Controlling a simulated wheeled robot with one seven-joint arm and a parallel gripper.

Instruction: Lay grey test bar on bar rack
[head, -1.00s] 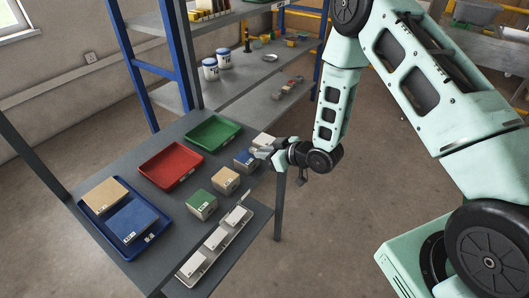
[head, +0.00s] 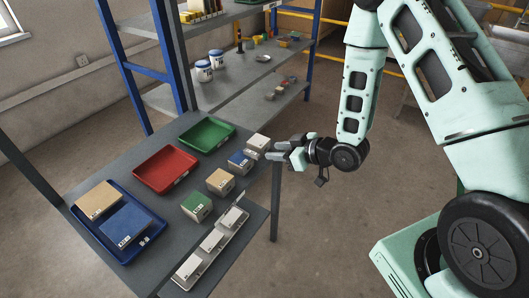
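A pale grey block (head: 258,142) stands at the right end of the table's row of blocks; I take it for the grey test bar, but cannot be sure. A long, narrow light rack (head: 187,283) lies along the table's front edge, with several pale grey pieces (head: 212,240) in it; it looks like the bar rack. My gripper (head: 274,151) is just right of the pale grey block, pointing left at the table's right edge. Its fingers look apart, with nothing visible between them. Whether a fingertip touches the block is too small to tell.
Blue (head: 240,162), tan (head: 220,182) and green (head: 196,206) blocks stand between the grey block and rack. Behind are an empty red tray (head: 165,168), a green tray (head: 207,134) and a blue tray (head: 152,237) holding two blocks. A table leg (head: 275,205) stands below my gripper.

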